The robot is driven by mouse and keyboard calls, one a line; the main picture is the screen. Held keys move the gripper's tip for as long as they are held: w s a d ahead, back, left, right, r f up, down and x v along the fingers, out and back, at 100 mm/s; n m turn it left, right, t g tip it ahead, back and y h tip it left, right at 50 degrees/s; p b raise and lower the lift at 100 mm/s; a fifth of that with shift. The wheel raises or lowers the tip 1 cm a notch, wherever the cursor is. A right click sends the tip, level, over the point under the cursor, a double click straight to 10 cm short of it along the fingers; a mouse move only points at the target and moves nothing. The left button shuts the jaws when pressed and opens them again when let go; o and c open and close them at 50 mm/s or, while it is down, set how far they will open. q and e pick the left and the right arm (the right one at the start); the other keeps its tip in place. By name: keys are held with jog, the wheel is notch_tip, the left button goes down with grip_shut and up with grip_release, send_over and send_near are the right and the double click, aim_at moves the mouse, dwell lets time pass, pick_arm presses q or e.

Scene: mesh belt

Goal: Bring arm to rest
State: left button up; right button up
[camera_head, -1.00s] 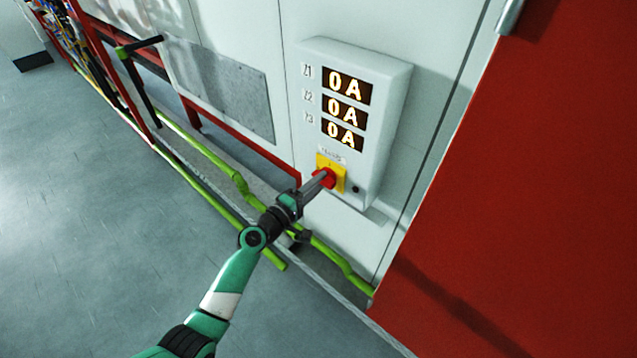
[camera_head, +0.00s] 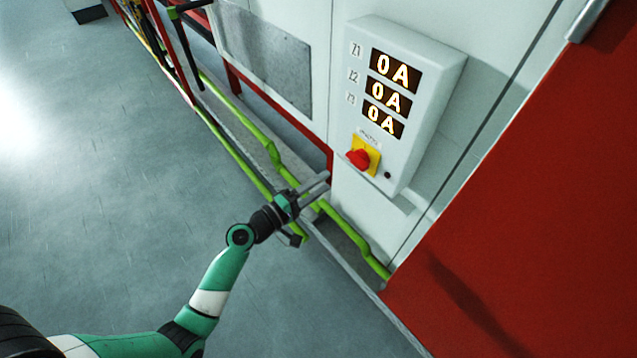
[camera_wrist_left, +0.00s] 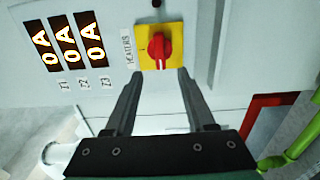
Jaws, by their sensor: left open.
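My left gripper (camera_head: 318,186) is open and empty in the head view, below and left of the red rotary switch (camera_head: 358,159), apart from it. My green and white left arm reaches up to it from the bottom left. In the left wrist view, the two fingers (camera_wrist_left: 156,85) are spread, with the red knob on its yellow plate (camera_wrist_left: 176,60) ahead of them. The switch sits on a white control box (camera_head: 437,75) below three displays (camera_head: 389,97) that each read 0A. My right gripper is not in view.
A large red panel (camera_head: 540,200) stands at the right. Green pipes (camera_head: 257,140) and a red frame run along the base of the white wall. A grey plate (camera_head: 265,58) is on the wall. The grey floor (camera_head: 130,190) at the left is open.

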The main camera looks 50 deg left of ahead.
pick_arm(q)
jog(key=shift+s, duration=0.4)
